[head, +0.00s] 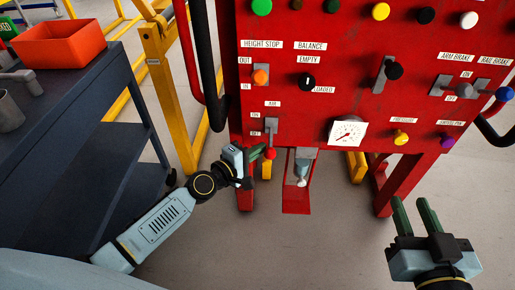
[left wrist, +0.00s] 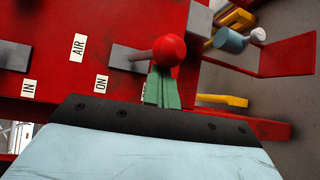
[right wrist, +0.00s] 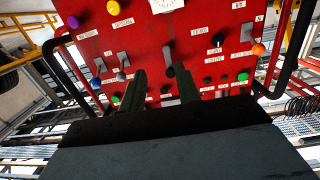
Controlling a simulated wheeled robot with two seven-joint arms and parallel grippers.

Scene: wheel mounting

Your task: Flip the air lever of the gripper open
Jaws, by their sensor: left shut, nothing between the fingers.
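The air lever (head: 270,152) is a short lever with a red ball knob at the lower left of the red panel, under the AIR label. In the left wrist view its red knob (left wrist: 169,49) sits just beyond my fingertips, and the lever points toward the knob from a grey plate. My left gripper (head: 258,152) is shut and empty, with its green fingers right at the knob. Whether they touch it I cannot tell. In the left wrist view the closed fingers (left wrist: 161,88) overlap the knob's underside. My right gripper (head: 414,214) is open and empty, right of the panel's legs.
The red panel (head: 330,100) carries several coloured knobs, levers and a white gauge (head: 347,133). A dark cart (head: 95,100) with an orange bin (head: 60,45) stands at the left. A yellow frame (head: 170,90) stands between cart and panel. The floor below the panel is mostly clear.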

